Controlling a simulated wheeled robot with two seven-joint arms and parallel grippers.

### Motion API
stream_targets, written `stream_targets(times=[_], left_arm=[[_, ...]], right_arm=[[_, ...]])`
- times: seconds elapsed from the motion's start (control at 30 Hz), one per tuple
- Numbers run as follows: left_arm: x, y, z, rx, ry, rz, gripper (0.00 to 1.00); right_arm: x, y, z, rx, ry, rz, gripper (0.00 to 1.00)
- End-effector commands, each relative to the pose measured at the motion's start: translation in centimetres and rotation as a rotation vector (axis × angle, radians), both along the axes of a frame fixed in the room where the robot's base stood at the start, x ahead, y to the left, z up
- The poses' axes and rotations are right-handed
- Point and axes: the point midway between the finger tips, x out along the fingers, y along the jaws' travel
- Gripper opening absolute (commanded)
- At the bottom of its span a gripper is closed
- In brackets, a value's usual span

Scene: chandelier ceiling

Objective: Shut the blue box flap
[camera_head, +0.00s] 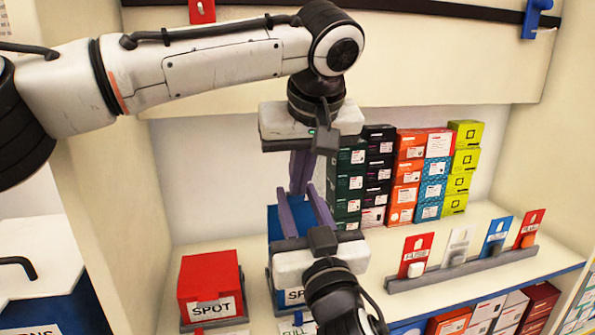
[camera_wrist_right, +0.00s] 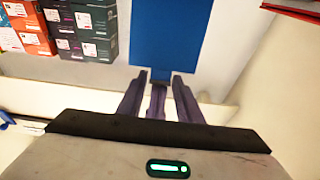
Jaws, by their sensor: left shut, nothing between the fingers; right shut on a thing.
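The blue box (camera_head: 279,277) stands on the shelf, its front label partly hidden. Its blue flap (camera_head: 277,215) is raised behind the purple fingers. The flap fills the upper middle of the right wrist view (camera_wrist_right: 178,38). My left gripper (camera_head: 301,188) points down in front of the flap, fingers together and empty. My right gripper (camera_head: 299,209) reaches up from below, its fingers apart on either side of a thing. In the right wrist view its fingertips (camera_wrist_right: 162,75) bracket a small dark tab at the flap's edge. Overlapping purple fingers make exact contact hard to see.
A red box (camera_head: 205,275) with a label stands left of the blue box. Stacked small cartons (camera_head: 408,178) stand behind to the right. Upright coloured cards (camera_head: 418,250) stand in a rack (camera_head: 462,268) along the shelf's right front.

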Motion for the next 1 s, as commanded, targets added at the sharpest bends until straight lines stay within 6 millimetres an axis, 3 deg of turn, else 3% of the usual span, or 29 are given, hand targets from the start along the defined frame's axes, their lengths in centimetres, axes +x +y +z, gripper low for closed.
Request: stream_targets(times=[0.2,0.23,0.33,0.67,1.0], left_arm=[[0.0,0.0,-0.2,0.0,0.003,0.0,0.0],[0.0,0.0,-0.2,0.0,0.003,0.0,0.0],[0.0,0.0,-0.2,0.0,0.004,0.0,0.0],[0.0,-0.1,-0.2,0.0,0.004,-0.001,0.0],[0.0,-0.1,-0.2,0.0,0.004,-0.002,0.0]], right_arm=[[0.0,0.0,0.0,0.0,0.0,-0.001,0.0],[0.0,0.0,0.0,0.0,0.0,-0.001,0.36],[0.0,0.0,0.0,0.0,0.0,0.0,0.5],[0.0,0.0,0.4,0.002,-0.002,0.0,0.5],[-0.1,0.0,6.3,0.004,-0.007,0.0,0.5]])
